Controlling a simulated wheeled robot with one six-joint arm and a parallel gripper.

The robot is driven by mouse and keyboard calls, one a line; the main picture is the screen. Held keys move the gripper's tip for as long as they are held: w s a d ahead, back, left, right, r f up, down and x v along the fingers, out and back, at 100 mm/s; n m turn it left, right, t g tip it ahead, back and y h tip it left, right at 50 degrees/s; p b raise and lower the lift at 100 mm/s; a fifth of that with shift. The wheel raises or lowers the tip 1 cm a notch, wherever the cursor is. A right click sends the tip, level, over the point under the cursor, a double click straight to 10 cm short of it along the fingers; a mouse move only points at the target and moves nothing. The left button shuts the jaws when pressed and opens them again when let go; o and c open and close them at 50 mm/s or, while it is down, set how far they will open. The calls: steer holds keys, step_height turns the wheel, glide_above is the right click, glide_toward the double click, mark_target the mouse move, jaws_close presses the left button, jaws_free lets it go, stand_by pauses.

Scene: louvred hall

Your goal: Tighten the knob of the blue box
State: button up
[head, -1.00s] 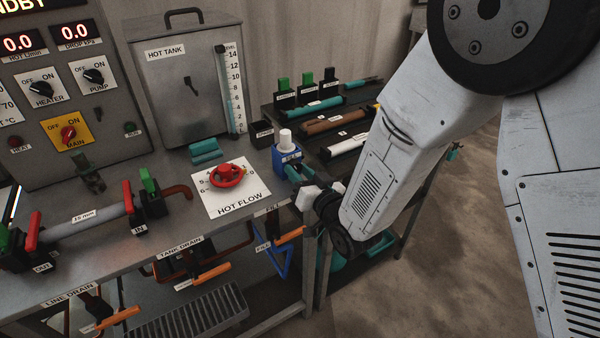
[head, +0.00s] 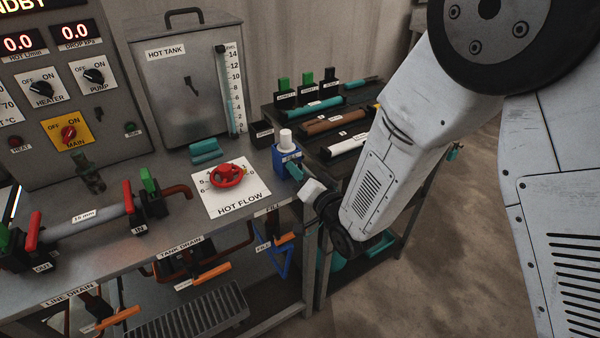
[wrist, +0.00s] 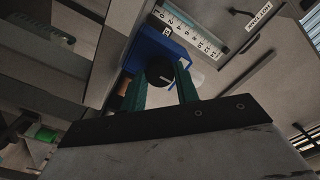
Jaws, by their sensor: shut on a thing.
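The blue box (head: 279,163) stands at the right end of the metal bench, with a white cylinder (head: 286,138) on top and a label on its upper face. My gripper (head: 295,171) reaches it from the right, its teal fingers at the side of the box. In the wrist view the blue box (wrist: 176,47) lies just beyond the fingers. A black knob (wrist: 159,72) with a pale mark sits between the two teal fingers, which are shut on it. In the head view the knob is hidden by my gripper.
A red handwheel (head: 228,175) on a HOT FLOW plate lies left of the box. A small dark container (head: 262,134) and teal blocks (head: 205,150) stand behind. A rack with coloured bars (head: 335,123) is to the right. The HOT TANK (head: 188,80) stands at the back.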

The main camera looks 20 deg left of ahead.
steer(key=shift+f, duration=0.1)
steer(key=o, duration=1)
steer(key=shift+c, duration=0.2)
steer(key=v, duration=0.7)
steer(key=shift+s+d, duration=0.25)
steer(key=shift+s, duration=0.05)
